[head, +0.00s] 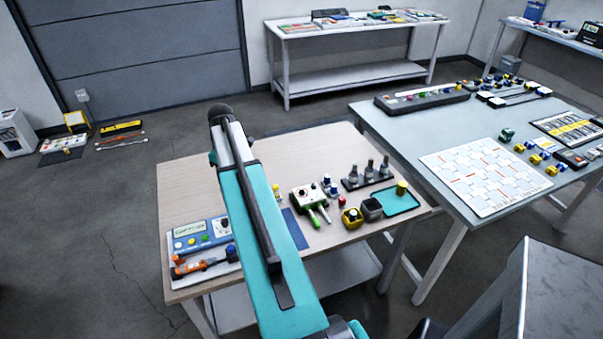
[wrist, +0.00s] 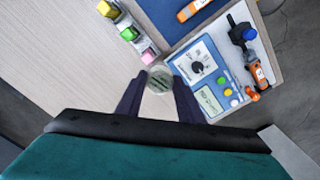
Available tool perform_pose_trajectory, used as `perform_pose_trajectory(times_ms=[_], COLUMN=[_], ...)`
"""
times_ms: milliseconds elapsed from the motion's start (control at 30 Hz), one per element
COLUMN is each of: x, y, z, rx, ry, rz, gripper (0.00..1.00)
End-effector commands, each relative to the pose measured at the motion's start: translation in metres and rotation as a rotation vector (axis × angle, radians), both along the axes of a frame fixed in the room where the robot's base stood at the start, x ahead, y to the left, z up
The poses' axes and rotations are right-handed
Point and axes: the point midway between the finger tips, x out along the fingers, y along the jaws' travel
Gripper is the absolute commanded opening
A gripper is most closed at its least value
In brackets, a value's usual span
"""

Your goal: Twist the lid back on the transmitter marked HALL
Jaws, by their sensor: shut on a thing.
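My gripper (wrist: 160,86) shows in the wrist view, its two dark fingers closed on a small round grey-green piece (wrist: 160,77). The piece looks like a lid seen from above, with dark marks too small to read. What lies under it is hidden, so I cannot tell whether it sits on a transmitter. In the head view my arm covers the gripper and the piece. No marking HALL is legible in either view. Several grey upright fittings stand in a black rack (head: 354,184) on the wooden table.
A blue meter (wrist: 200,66) lies close right of the gripper, with an orange tool (wrist: 259,70) beyond. Yellow, green and pink blocks (wrist: 148,57) are near the left finger. Bare wood (head: 185,190) lies at left.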

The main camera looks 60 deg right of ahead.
Motion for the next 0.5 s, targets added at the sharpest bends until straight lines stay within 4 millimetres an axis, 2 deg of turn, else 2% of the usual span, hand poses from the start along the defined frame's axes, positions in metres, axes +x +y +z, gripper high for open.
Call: perform_pose_trajectory(times_ms=[33, 100, 500], x=[-0.010, -0.023, -0.112], y=[-0.016, -0.035, -0.133], z=[-0.001, -0.004, -0.024], rx=[0.001, 0.000, 0.001], ry=[0.001, 0.000, 0.000], rz=[-0.019, -0.040, -0.154], gripper=[0.21, 0.21, 0.21])
